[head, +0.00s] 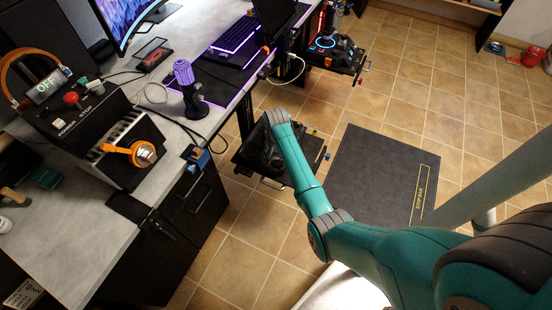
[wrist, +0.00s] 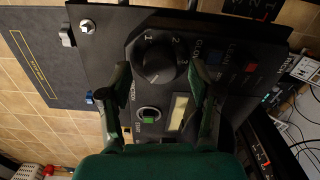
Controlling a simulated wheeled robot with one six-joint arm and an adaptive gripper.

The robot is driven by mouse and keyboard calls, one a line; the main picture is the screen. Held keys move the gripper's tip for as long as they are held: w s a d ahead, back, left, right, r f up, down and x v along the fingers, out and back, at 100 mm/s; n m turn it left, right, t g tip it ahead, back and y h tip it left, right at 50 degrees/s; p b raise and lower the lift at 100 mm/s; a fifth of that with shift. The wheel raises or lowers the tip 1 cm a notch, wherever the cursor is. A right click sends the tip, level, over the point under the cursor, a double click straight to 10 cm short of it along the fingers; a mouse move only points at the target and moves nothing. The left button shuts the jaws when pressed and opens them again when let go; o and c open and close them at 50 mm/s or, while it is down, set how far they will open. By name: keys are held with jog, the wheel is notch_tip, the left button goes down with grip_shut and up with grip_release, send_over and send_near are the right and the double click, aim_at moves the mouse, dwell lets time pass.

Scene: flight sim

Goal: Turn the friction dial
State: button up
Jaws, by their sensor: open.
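A round black dial (wrist: 158,64) with the numbers 1, 2 and 3 around it sits on a dark control panel (wrist: 105,40) in the wrist view. Its name cannot be read clearly. My gripper (wrist: 160,68) is open, with one finger on each side of the dial as seen from the wrist. I cannot tell whether the fingertips touch the dial. In the head view my gripper (head: 272,152) is low over the panel (head: 305,165), and the dial is hidden there by my arm.
A dark floor mat (head: 380,170) lies right. Another control unit (head: 335,52) is behind.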

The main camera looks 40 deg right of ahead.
jog(key=shift+f, duration=0.4)
jog(key=c, duration=1.1)
jog(key=shift+c, duration=0.2)
jog(key=shift+n, duration=0.5)
jog(key=n, duration=0.4)
jog(key=shift+n, duration=0.4)
jog(key=n, duration=0.6)
